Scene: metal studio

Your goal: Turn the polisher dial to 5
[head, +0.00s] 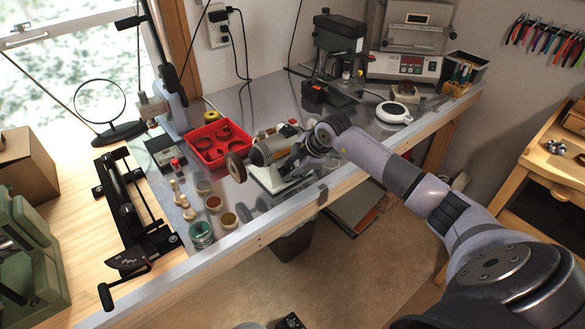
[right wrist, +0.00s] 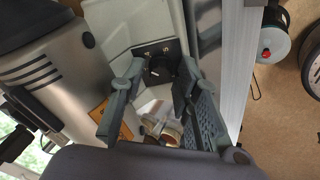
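The polisher (head: 268,150) stands on the metal-topped bench, with a round wheel (head: 236,167) at its left end. In the right wrist view its grey motor body (right wrist: 62,75) fills the left side. The black dial (right wrist: 158,68) sits on a dark plate with pale marks on the polisher's light base. The number it points to is too small to read. My right gripper (right wrist: 157,80) is open, with its two fingers apart and the dial showing between the fingertips. I cannot tell whether they touch it. In the head view my right wrist hides the dial. My left gripper is not in view.
A red tray (head: 222,158) stands behind the polisher. Several small jars, including a green-rimmed one (head: 201,232), stand at the left. A white round device (head: 393,112) and a black-and-green machine (head: 338,45) are farther back. The bench's front edge (head: 290,205) runs close by.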

